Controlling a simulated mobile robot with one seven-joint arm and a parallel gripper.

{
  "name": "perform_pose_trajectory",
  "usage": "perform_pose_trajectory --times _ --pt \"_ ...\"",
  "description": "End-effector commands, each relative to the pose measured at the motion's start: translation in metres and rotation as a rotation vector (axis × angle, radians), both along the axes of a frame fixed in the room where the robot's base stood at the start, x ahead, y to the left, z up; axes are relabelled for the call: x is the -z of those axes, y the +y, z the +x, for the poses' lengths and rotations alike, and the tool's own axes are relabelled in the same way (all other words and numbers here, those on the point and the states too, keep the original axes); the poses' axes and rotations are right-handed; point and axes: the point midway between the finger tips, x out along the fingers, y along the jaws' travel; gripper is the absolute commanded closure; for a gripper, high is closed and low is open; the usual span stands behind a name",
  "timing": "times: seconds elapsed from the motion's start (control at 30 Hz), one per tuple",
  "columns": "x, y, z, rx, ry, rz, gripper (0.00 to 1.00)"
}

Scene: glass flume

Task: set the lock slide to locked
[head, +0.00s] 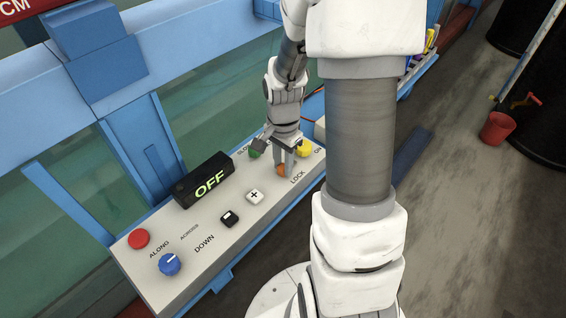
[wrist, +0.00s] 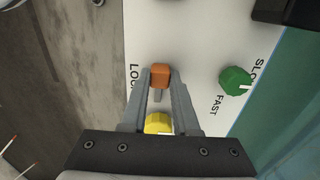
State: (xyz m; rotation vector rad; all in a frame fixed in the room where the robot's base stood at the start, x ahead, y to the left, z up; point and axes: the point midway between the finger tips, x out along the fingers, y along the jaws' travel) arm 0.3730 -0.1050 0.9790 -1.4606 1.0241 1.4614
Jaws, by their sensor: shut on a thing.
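The lock slide's orange knob (head: 281,170) is on the sloped white control panel (head: 225,243), beside the printed word LOCK. My gripper (head: 284,165) reaches down over it from above. In the wrist view, the orange knob (wrist: 160,76) sits between my two fingertips (wrist: 160,82), with a finger on each side, and a short grey slot shows just below it. My gripper is shut on the orange knob. The slide's end marks are not readable, so I cannot tell its position.
A yellow knob (head: 303,148) and a green knob (head: 255,152) stand close by. A white plus button (head: 255,196), black button (head: 229,218), OFF display (head: 205,181), blue dial (head: 169,264) and red button (head: 138,238) are further along. The flume glass (head: 60,150) is behind the panel.

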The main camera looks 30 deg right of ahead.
Motion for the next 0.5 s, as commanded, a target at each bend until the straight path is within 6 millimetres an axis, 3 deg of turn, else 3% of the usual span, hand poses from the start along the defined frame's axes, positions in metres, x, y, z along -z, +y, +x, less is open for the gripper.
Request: perform_pose_trajectory --times 0.27,0.5 --pt "0.000 -0.022 0.009 0.002 -0.002 0.000 1.00" --pt "-0.001 -0.024 0.010 0.001 -0.004 -0.003 1.00"
